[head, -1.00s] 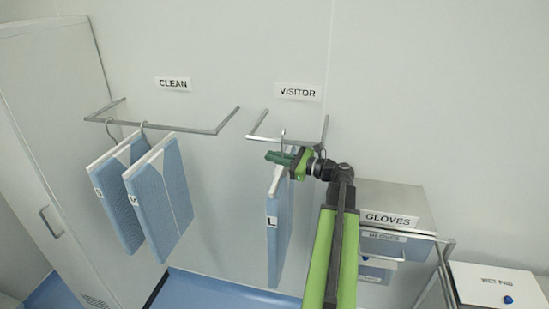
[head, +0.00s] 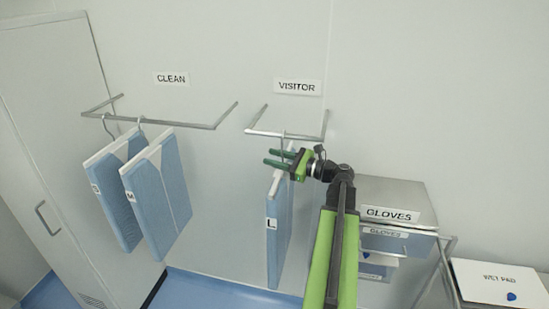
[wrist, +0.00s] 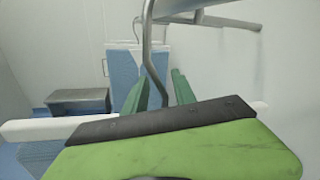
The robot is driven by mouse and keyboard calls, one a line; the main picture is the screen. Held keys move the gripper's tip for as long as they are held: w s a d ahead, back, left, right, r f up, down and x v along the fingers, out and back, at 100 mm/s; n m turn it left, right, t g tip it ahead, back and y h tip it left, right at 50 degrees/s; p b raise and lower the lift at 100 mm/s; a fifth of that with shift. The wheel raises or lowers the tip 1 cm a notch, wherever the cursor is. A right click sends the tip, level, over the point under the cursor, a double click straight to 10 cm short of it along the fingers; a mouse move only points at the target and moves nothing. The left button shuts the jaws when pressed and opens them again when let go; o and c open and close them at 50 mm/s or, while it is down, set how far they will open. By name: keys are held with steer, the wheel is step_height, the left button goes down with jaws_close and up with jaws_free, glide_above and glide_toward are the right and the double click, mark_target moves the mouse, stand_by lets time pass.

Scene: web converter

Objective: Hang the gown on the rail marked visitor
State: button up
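The blue gown marked L (head: 279,232), with a white top edge, hangs upright below the rail marked visitor (head: 300,136). Its wire hook (head: 283,145) reaches up to the rail's front bar and appears to be over it. My gripper (head: 271,158) is at the hook's neck, just above the gown, with its two green fingers apart. In the wrist view the bent hook wire (wrist: 153,72) runs down between the spread fingers, apparently not pinched. The gown's white top edge (wrist: 45,129) shows there behind my gripper. The VISITOR label (head: 298,87) is on the wall above.
Two blue gowns (head: 157,195) hang on the CLEAN rail (head: 175,121) at left, beside a tall cabinet (head: 45,150). A GLOVES box (head: 390,200) and a WET PAD tray (head: 500,275) are at right. Wall space between the rails is clear.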

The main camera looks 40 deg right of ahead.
steer(key=v, duration=1.7)
steer(key=shift+s, duration=0.2)
steer(key=shift+s+d, duration=0.1)
steer(key=shift+d, duration=0.05)
